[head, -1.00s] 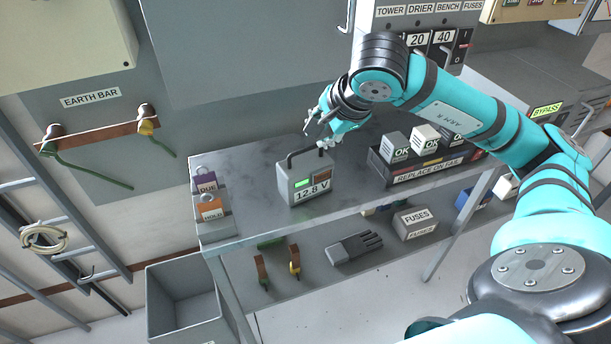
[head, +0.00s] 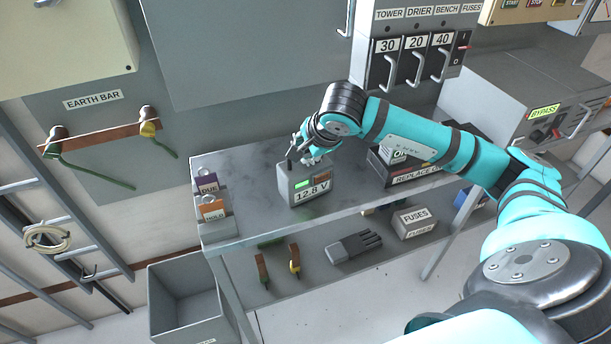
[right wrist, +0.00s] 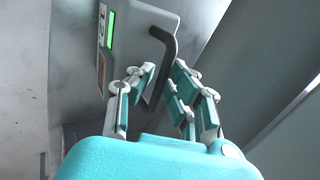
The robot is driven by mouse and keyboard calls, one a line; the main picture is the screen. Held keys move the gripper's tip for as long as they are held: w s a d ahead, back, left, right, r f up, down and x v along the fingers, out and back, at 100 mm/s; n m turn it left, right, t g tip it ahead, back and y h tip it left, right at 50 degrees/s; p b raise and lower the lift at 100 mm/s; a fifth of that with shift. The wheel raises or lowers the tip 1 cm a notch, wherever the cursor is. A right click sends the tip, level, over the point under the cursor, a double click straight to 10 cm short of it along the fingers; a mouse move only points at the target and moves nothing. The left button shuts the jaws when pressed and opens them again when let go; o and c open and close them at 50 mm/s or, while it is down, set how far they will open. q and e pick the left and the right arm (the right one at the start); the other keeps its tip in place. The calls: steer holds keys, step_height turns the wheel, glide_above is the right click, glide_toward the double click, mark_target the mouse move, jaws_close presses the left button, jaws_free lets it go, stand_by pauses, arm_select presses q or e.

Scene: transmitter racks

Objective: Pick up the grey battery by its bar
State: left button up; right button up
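The grey battery (head: 310,187) stands upright on the grey bench, with a green display and a "12.8 V" label on its front. Its dark bar rises from the top and is partly hidden by my right gripper (head: 303,156) in the head view. In the right wrist view the battery body (right wrist: 135,30) fills the top, and the bent dark bar (right wrist: 169,50) reaches down between the fingers. My right gripper (right wrist: 162,88) is open, with a finger on either side of the bar. I cannot tell whether either finger touches it. My left gripper is not in view.
Purple and orange tagged padlocks (head: 211,208) sit at the bench's left end. A "REPLACE" tray (head: 400,180) with grey blocks stands right of the battery, partly behind my arm. A lower shelf holds a glove (head: 354,245) and a fuse box (head: 415,222). A grey bin (head: 187,305) stands below left.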

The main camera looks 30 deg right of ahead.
jaws_close()
steer(key=shift+w+r, duration=0.1)
steer(key=shift+r, duration=0.05)
